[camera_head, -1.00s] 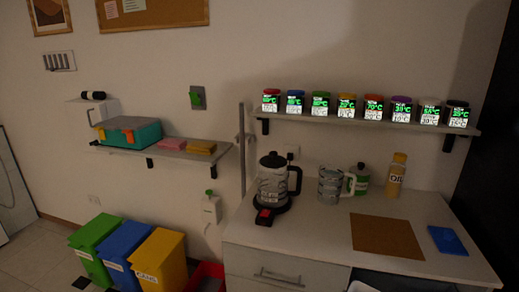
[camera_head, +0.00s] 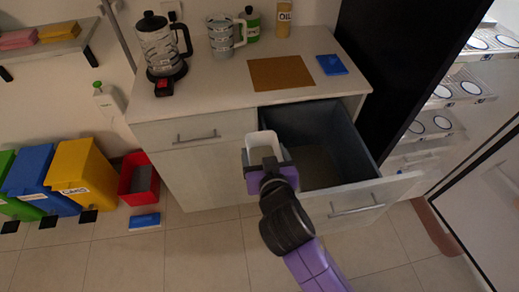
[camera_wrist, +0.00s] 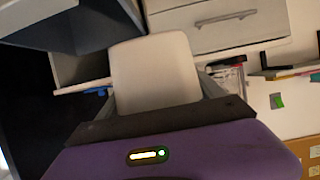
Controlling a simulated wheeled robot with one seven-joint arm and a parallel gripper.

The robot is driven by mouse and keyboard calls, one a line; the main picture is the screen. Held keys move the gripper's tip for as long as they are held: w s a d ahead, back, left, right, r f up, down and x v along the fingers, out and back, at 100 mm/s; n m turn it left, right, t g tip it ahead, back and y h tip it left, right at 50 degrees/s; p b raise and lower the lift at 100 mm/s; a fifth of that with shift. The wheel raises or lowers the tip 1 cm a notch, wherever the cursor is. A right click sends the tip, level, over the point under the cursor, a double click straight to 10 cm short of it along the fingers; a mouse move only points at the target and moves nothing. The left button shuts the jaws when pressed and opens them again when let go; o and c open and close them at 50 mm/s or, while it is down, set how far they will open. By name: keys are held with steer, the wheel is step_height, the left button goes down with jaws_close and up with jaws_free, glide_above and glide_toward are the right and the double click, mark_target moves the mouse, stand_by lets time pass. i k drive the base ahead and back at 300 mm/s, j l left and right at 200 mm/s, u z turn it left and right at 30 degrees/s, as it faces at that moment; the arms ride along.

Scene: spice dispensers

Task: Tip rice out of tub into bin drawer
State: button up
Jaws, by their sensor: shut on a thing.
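The bin drawer (camera_head: 367,197) is pulled out from the right side of the counter cabinet; its deep dark grey inside (camera_head: 318,165) shows. My gripper (camera_head: 267,163) is shut on a small white tub (camera_head: 262,139) and holds it at the drawer's left edge in the picture. The tub looks about upright or slightly tilted; its height above the drawer rim is hard to tell. The tub's pale outer wall fills the middle of the wrist view (camera_wrist: 155,70), with the grey drawer (camera_wrist: 105,25) beyond it at upper left. I cannot make out the rice.
A closed drawer (camera_head: 195,137) is left of the open one. A black panel (camera_head: 395,65) rises close on the right. Coloured bins (camera_head: 83,177) stand far left.

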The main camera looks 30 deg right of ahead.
mark_target(342, 187)
steer(key=i+j+z, duration=0.2)
steer(key=j, duration=0.2)
steer(key=j+z, duration=0.2)
steer(key=j, duration=0.2)
steer(key=j+z, duration=0.2)
steer(key=j, duration=0.25)
steer(key=i, duration=0.05)
